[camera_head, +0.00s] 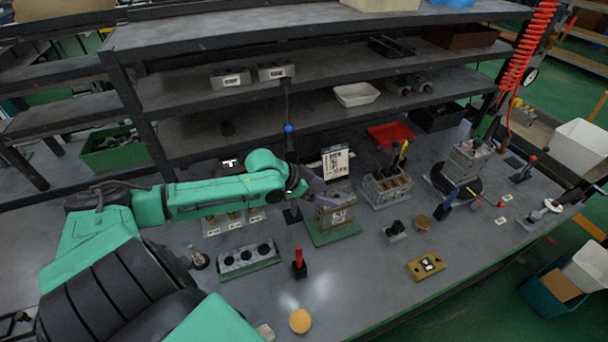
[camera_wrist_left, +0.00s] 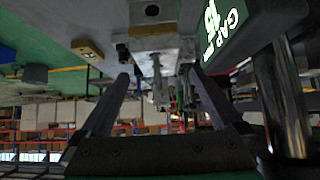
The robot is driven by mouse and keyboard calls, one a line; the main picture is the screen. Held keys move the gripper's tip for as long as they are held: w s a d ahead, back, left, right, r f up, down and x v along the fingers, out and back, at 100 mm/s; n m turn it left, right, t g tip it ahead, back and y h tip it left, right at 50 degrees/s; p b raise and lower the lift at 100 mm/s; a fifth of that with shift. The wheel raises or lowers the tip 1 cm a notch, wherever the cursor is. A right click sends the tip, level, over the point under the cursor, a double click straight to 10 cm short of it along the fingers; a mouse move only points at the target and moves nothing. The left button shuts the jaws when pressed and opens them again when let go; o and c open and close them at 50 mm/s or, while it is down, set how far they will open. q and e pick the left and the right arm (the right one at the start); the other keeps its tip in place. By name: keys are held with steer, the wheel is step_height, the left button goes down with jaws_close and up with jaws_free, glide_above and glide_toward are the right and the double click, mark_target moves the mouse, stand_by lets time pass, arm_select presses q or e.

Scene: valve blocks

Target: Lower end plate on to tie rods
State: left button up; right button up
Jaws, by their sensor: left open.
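A grey and brass valve block stack (camera_head: 336,215) stands on a green base plate (camera_head: 322,238) near the middle of the bench. My left gripper (camera_head: 318,192) is at the top of this stack, with its fingers apart. In the left wrist view the gripper (camera_wrist_left: 158,90) is open, and pale metal rods (camera_wrist_left: 158,82) show between its fingers below a grey block (camera_wrist_left: 155,47). I cannot tell whether the fingers touch the block. I cannot tell the end plate apart from the stack. A brass plate with dark holes (camera_head: 427,265) lies flat at the front right of the bench.
A grey block with round holes (camera_head: 247,258) and a red-handled tool (camera_head: 299,264) are in front of the arm. A holder with bottle-like tools (camera_head: 387,185) and a black turntable fixture (camera_head: 455,182) stand to the right. Shelves (camera_head: 300,100) rise behind.

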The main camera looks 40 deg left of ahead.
arm_select(q)
steer(key=p+v, duration=0.1)
steer(key=v, duration=0.1)
steer(key=p+v, duration=0.2)
steer(key=shift+s+r, duration=0.25)
steer(key=shift+r, duration=0.15)
steer(key=shift+p+v, duration=0.55)
steer(key=shift+v, duration=2.2)
steer(key=shift+w+f, duration=0.1)
